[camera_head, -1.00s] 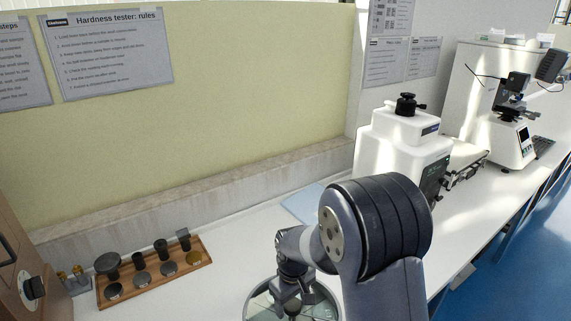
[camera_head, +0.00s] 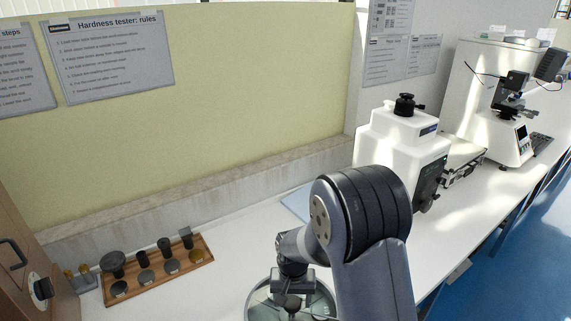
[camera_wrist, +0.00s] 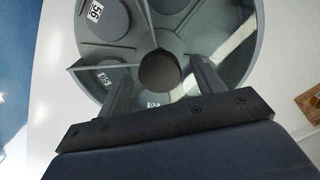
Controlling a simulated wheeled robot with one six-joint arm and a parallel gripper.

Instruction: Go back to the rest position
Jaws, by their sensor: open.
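My gripper (camera_head: 292,284) is at the front centre of the head view, pointing down over a round divided tray (camera_head: 262,304). In the wrist view my gripper (camera_wrist: 160,88) is open, with its two dark fingers apart. The round tray (camera_wrist: 245,50) fills much of that view. It has walled compartments with numbered labels, one reading 56. A dark round knob (camera_wrist: 160,70) at the tray's middle shows between the fingers. I cannot tell whether the fingers touch it. My arm hides part of the tray in the head view.
A wooden rack (camera_head: 150,284) with dark cylindrical parts and discs stands at the left, beside a brown cabinet (camera_head: 22,262). A white hardness tester (camera_head: 400,145) stands right of my arm; a microscope-like tester (camera_head: 510,135) is farther back. The white bench is clear between rack and tray.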

